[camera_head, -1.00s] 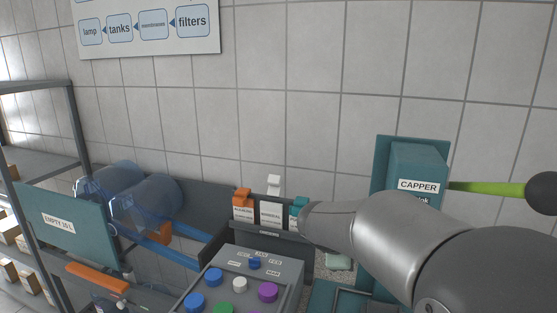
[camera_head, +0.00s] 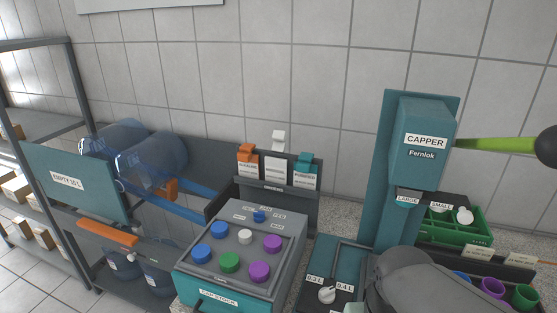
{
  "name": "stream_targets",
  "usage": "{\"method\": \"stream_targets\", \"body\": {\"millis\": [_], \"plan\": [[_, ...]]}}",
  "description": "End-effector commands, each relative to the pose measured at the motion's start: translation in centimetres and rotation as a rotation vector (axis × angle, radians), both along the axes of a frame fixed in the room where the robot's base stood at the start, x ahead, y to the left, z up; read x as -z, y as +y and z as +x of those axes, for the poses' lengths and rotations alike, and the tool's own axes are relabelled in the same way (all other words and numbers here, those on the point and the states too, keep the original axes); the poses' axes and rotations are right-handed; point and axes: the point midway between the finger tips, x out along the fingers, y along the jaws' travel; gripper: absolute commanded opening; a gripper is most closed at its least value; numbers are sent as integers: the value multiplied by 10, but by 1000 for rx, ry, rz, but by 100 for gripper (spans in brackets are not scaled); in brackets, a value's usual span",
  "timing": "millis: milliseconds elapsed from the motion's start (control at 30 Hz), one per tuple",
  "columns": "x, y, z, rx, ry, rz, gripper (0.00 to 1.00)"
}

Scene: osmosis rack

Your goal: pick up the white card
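Three cards stand side by side in a dark holder (camera_head: 270,190) against the back wall. The white card (camera_head: 278,140) is the middle one, with its white top tab rising above the others. An orange-topped card (camera_head: 248,158) stands to its left and a teal-topped card (camera_head: 305,170) to its right. My arm shows at the bottom right, in front of the capper. My gripper is not in view, so its fingers and anything in them are hidden.
The grey cap stock box (camera_head: 226,213) with several coloured caps stands in front of the holder. The teal capper (camera_head: 421,145) with a green lever stands to the right. Blue bottles (camera_head: 150,155) lie on the left. The wall above the cards is clear.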

Motion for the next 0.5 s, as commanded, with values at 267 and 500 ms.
{"method": "stream_targets", "body": {"millis": [267,500], "plan": [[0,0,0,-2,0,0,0],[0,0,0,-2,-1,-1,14]]}}
